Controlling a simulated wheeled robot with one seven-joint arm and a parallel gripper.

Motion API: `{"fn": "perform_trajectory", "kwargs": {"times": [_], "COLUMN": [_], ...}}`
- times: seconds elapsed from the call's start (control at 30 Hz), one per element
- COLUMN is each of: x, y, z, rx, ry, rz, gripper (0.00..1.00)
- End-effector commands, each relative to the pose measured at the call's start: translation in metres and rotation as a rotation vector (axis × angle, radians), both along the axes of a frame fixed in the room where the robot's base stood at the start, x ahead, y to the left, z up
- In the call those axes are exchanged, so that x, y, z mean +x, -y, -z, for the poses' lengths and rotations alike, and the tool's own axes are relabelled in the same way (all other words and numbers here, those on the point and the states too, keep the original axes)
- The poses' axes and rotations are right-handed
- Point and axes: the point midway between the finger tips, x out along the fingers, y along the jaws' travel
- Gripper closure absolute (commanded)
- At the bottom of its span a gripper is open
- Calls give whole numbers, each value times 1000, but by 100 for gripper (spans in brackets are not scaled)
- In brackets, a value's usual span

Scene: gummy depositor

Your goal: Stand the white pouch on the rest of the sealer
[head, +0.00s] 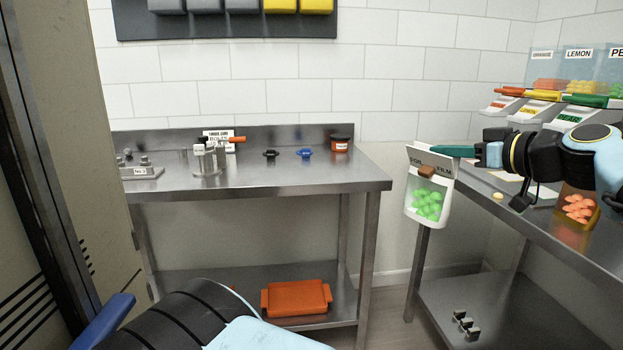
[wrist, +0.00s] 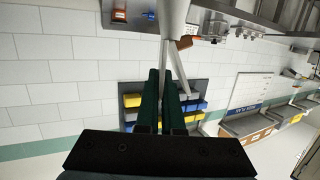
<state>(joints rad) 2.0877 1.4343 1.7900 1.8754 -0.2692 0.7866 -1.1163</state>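The white pouch (head: 410,200) has a clear front with green gummies showing and a brown patch near its top. It hangs roughly upright in the air, at the left end of the right-hand counter. My gripper (head: 447,151) reaches in from the right with its green fingers closed on the pouch's top edge. In the wrist view my gripper (wrist: 162,70) has its fingers close together, with the white pouch (wrist: 173,18) at their tips. I cannot identify the sealer for sure. A small metal fixture with an orange handle (head: 208,158) stands on the back table.
The steel back table (head: 330,178) also holds a black piece, a blue piece (head: 304,153) and an orange jar (head: 340,144); its front is clear. Labelled bins (head: 545,105) and a container of orange gummies (head: 578,210) are at right.

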Motion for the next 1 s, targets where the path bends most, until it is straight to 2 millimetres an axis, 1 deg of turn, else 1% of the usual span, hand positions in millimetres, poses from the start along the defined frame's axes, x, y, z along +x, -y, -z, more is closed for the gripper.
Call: {"fn": "perform_trajectory", "kwargs": {"times": [0.03,0.27,0.37,0.47,0.63,0.77,0.8,0.87,0.9,0.97,1.0], "x": [6,30,45,61,93,122,131,142,148,154,158], "y": [-2,-6,-9,-16,-33,-61,-72,-90,-103,-123,-137], "z": [5,29,44,61,101,144,160,182,197,218,231], "rx": [1,2,1,2,3,4,4,5,4,6,6], "ry": [-1,-1,-2,-2,-3,-4,-5,-6,-5,-7,-7], "rz": [3,38,57,78,124,170,187,213,228,251,267], "gripper": [100,100,100,100,100,100,100,100,100,100,100]}}
